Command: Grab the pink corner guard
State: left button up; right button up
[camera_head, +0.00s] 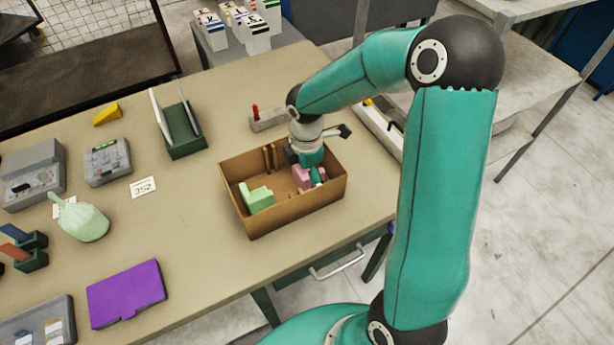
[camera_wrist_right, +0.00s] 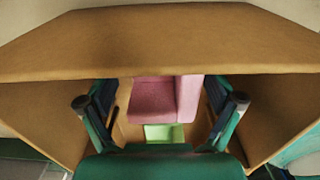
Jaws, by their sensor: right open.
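The pink corner guard (camera_head: 300,178) lies in the right part of an open cardboard box (camera_head: 292,208), partly hidden by my right gripper (camera_head: 312,172) in the head view. In the right wrist view the pink corner guard (camera_wrist_right: 152,98) shows between the spread fingers of my right gripper (camera_wrist_right: 160,104). The gripper reaches down into the box and is open; I cannot tell whether a finger touches the guard. A light green corner guard (camera_head: 258,199) lies in the box's left part. It also shows in the right wrist view (camera_wrist_right: 163,133). My left gripper is not in view.
The box walls stand close around the gripper. Dark brown upright pieces (camera_head: 269,158) stand at the box's back wall. A green rack (camera_head: 183,134), a purple folder (camera_head: 127,292) and a green bag (camera_head: 82,220) lie to the left. The table in front of the rack is clear.

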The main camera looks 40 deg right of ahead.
jog(key=shift+c, duration=0.2)
jog(key=c, duration=1)
jog(key=shift+r, duration=0.15)
